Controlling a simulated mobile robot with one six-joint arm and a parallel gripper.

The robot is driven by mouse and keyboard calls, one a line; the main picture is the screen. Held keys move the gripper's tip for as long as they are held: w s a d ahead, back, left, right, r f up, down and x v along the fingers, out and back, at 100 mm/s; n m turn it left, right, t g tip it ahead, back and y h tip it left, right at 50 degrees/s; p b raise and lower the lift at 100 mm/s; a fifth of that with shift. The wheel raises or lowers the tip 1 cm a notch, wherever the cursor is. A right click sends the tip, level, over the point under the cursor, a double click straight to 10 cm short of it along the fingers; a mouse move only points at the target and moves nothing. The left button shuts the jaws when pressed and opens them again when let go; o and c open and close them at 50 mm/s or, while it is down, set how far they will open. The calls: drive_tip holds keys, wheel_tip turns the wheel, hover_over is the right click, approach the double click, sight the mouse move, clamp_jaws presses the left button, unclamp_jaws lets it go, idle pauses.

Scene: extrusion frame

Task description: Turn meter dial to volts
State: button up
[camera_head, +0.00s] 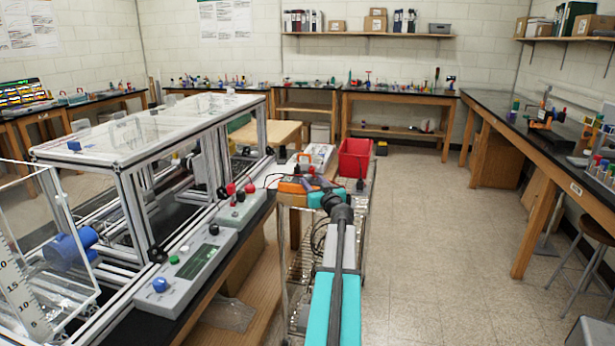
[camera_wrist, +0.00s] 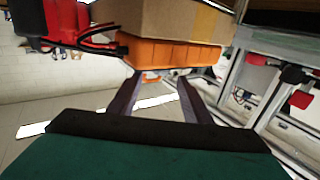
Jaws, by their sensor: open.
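I cannot tell whether a finger touches the case. The dial and its markings are not visible in either view.
An aluminium extrusion frame (camera_head: 150,140) with clear panels stands left. A control box (camera_head: 190,262) with green and blue buttons sits before it. A red bin (camera_head: 355,158) stands beyond my gripper. A brown box (camera_wrist: 170,18) shows behind the orange case.

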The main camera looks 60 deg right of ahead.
sight(309, 177)
drive_tip(key=shift+p+x, duration=0.8)
drive_tip(key=shift+x, duration=2.25)
